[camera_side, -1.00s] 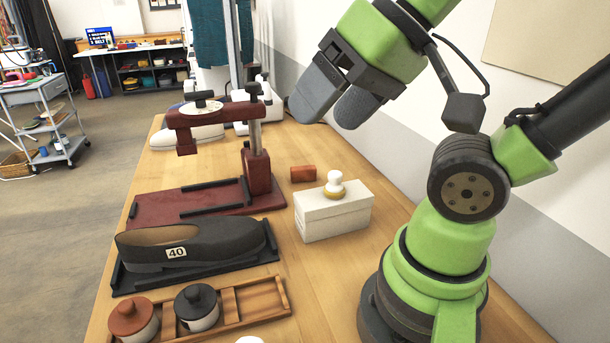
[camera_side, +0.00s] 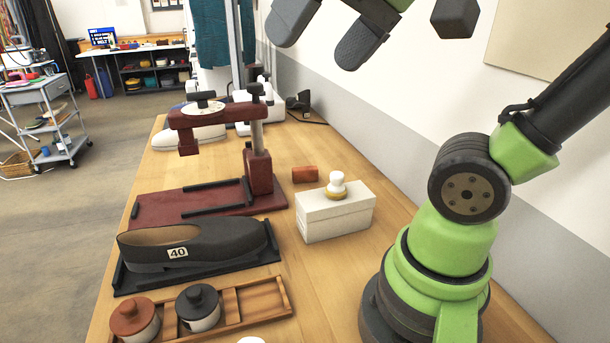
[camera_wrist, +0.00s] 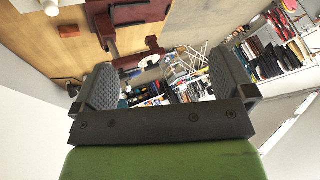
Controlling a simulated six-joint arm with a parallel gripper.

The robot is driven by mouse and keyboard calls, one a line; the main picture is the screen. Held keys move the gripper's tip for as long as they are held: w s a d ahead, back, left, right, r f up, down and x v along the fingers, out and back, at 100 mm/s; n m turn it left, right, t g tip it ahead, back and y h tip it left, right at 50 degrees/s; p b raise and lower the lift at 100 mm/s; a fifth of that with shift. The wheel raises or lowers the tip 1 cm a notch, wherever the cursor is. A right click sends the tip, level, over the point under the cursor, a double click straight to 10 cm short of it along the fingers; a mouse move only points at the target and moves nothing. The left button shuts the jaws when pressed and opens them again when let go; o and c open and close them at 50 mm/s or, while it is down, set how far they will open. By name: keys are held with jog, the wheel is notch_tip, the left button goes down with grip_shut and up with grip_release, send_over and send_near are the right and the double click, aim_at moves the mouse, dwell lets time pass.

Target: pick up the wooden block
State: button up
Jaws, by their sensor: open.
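The wooden block (camera_side: 305,174) is a small reddish-brown piece lying on the wooden table, behind the white box and right of the dark red press. It also shows at the upper left of the wrist view (camera_wrist: 68,31). My gripper (camera_side: 325,33) is high above the table near the top of the side view, well above the block and partly cut off by the frame edge. Its two grey ridged fingers are apart with nothing between them in the wrist view (camera_wrist: 162,72).
A white box (camera_side: 335,217) with a white-knobbed item (camera_side: 336,185) on it stands in front of the block. The dark red press (camera_side: 257,170) rises to the left. A dark shoe (camera_side: 195,246) and a compartmented wooden tray (camera_side: 262,301) with lidded pots are nearer. A wall runs along the right.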

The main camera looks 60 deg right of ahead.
jog(key=w+d+r+m+h, duration=0.2)
jog(key=w+d+r, duration=0.1)
jog(key=w+d, duration=0.35)
jog(key=m+g+h, duration=0.3)
jog(key=m+g, duration=0.1)
send_over(305, 168)
jog(key=s+a, duration=0.2)
jog(key=f, duration=3.3)
jog(key=shift+d+f, duration=0.2)
jog(key=shift+f, duration=0.15)
jog(key=shift+w+x, duration=0.2)
jog(key=shift+x, duration=2.9)
jog(key=shift+a, duration=0.15)
jog(key=c, duration=0.9)
